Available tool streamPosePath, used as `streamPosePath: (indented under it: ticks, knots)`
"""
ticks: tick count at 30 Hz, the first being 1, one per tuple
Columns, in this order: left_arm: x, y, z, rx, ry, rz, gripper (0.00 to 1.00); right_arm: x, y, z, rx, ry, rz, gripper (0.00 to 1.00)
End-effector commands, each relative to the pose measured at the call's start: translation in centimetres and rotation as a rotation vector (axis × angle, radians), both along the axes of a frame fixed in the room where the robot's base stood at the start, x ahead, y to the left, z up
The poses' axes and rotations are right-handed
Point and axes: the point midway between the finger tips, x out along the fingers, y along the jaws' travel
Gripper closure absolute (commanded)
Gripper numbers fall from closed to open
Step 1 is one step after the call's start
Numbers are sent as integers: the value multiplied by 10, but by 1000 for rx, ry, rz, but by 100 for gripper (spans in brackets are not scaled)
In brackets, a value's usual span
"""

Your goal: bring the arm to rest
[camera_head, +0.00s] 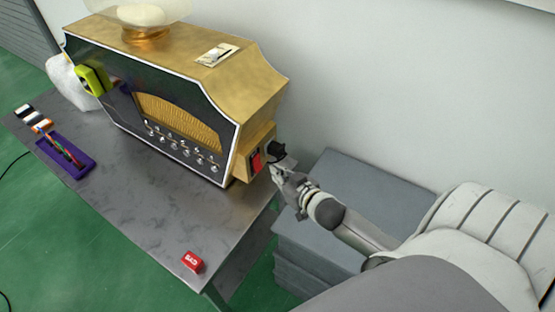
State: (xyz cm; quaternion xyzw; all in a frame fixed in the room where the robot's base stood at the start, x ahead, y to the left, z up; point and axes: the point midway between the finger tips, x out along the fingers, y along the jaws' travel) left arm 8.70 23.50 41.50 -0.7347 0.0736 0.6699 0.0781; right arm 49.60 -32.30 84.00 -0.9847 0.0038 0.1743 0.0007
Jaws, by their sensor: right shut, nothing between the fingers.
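My right gripper (275,153) is shut and holds nothing. It is close beside the red panel (256,162) on the machine's right side. I cannot tell whether it touches the machine. My left gripper is not in view.
The machine stands on a grey table (150,220). A small red box (192,262) lies near the table's front right corner. A purple tray (65,155) lies at the left. Grey stacked blocks (345,195) stand right of the table, under my arm.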

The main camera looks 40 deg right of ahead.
Motion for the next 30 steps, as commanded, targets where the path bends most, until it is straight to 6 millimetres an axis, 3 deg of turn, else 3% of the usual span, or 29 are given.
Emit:
streamPosePath:
  ticks: [10, 14, 17, 22, 30]
  knots:
    - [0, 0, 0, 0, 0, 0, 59, 0, 1, 0, 0, 3, -1, 100]
    - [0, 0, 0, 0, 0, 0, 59, -10, 8, -4, -10, 51, -23, 100]
    - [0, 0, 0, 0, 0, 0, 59, -29, 20, -10, -28, 146, -51, 100]
    - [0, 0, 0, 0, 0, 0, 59, -81, 49, -19, -64, 384, -65, 100]
    - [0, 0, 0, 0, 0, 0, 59, -158, 87, -16, -93, 683, 16, 100]
